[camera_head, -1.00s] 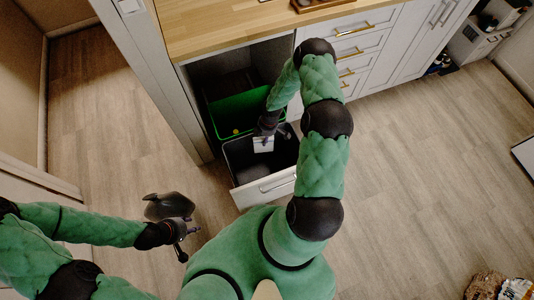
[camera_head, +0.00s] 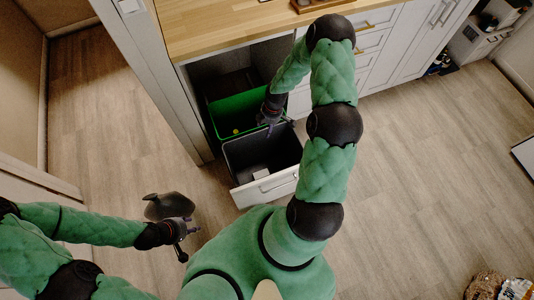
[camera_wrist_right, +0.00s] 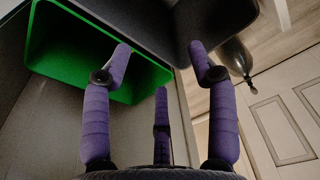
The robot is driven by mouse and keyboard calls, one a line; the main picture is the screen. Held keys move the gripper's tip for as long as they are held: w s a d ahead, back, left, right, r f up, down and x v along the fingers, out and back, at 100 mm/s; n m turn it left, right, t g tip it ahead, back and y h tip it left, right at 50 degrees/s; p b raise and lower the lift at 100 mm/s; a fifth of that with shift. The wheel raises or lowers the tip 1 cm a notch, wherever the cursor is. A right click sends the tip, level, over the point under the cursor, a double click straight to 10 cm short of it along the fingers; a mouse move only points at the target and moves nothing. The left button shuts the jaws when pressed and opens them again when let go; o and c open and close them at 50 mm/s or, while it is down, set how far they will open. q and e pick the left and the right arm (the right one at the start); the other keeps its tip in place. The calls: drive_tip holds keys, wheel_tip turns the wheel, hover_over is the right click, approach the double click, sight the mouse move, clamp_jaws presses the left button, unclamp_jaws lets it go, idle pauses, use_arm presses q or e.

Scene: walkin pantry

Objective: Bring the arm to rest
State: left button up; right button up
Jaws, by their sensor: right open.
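My right gripper (camera_head: 268,128) hangs at the back edge of the dark grey bin (camera_head: 236,152) in the pulled-out drawer. In the right wrist view, its purple fingers (camera_wrist_right: 160,75) are spread, with nothing between them.
A green bin (camera_head: 222,118) stands behind the grey one, under the wooden counter (camera_head: 215,30). White drawers (camera_head: 370,45) are to the right. The drawer front (camera_head: 268,187) sticks out over the floor. Open floor (camera_head: 430,170) lies at the right.

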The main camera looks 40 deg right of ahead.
drive_tip(key=shift+s+d+r, duration=0.1)
drive_tip(key=shift+d+r, duration=0.05)
drive_tip(key=shift+r, duration=1)
